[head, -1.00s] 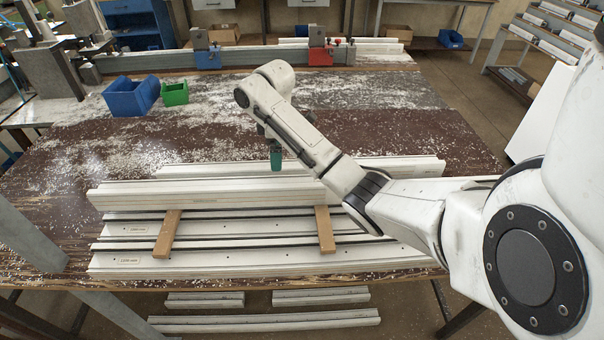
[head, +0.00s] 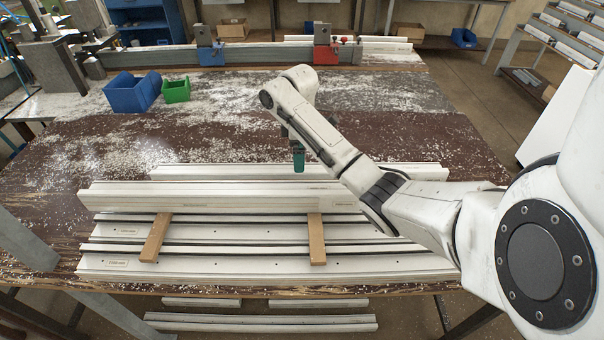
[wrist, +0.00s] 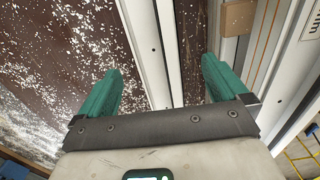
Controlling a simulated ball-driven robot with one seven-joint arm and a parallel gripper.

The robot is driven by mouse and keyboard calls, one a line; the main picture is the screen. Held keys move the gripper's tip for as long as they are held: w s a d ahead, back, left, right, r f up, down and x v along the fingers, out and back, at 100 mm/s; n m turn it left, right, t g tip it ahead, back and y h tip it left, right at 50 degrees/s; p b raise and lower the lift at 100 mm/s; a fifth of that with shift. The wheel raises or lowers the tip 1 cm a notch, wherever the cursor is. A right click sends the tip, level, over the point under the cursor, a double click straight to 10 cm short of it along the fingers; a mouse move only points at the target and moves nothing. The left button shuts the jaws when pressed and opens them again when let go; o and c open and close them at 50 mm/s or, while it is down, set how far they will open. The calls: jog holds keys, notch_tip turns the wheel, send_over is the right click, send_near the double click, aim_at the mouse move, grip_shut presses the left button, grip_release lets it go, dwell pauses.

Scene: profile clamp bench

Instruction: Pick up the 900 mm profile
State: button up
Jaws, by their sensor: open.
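My gripper (head: 299,158) is open and empty, its green fingers pointing down above the rearmost white profile (head: 230,172). In the wrist view my gripper (wrist: 162,88) has its fingers spread on either side of this long white profile (wrist: 150,45); no contact is visible. A taller white profile (head: 140,196) lies in front of it, with several flatter white profiles (head: 200,265) nearer the front edge. Small labels on the profiles are too blurred to read, so I cannot tell which one is the 900 mm profile. My arm covers part of the stack's right side.
Two wooden strips (head: 317,240) lie across the front profiles. A blue bin (head: 132,95) and a green bin (head: 176,90) stand at the back left. Blue and red clamps (head: 325,52) stand along the back rail.

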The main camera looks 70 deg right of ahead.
jog(key=f, duration=0.6)
jog(key=f+p, duration=0.1)
jog(key=f, duration=0.2)
jog(key=shift+d, duration=0.35)
jog(key=shift+r, duration=0.1)
grip_shut()
jog(key=shift+w+d+r, duration=0.1)
jog(key=shift+r, duration=0.05)
dwell(0.4)
